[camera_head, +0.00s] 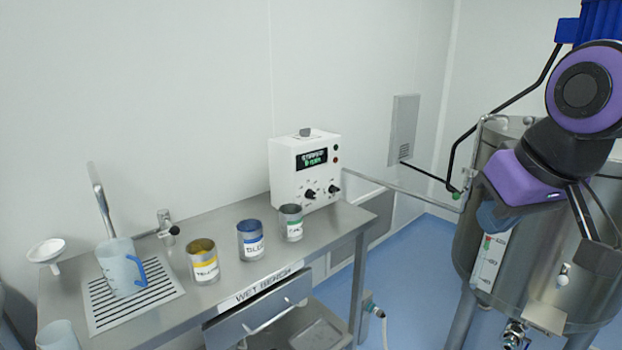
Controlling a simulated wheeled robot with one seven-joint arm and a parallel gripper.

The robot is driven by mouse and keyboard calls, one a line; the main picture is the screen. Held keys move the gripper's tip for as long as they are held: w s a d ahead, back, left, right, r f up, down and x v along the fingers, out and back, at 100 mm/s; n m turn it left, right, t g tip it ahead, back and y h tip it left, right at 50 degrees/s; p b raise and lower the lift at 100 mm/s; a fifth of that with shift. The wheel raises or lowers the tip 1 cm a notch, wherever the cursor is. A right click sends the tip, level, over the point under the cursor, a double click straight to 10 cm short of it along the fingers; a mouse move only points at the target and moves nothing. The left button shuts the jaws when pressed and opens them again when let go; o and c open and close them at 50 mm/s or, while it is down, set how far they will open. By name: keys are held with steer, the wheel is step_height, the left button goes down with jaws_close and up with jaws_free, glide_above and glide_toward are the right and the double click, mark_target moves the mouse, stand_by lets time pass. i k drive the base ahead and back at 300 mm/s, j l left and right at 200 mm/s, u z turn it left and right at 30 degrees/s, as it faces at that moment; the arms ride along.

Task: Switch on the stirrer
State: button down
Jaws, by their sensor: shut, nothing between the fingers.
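The stirrer's control box (304,168) is a white unit standing at the back right of the steel bench. Its dark display (312,158) shows green text that seems to read "STIRRER" and "0 rpm". A blue motor housing (600,20) shows above the steel tank at the top right. My gripper (597,262) is at the right, in front of the tank, well apart from the control box. It is shut and empty; its fingertips are hard to make out.
The steel tank (485,235) stands right. Blue floor (415,260) is clear between.

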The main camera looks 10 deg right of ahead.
mark_target(332, 189)
steer(key=i+l+u, duration=0.15)
steer(key=i, duration=0.4)
steer(key=i+l+u, duration=0.15)
steer(key=i, duration=0.35)
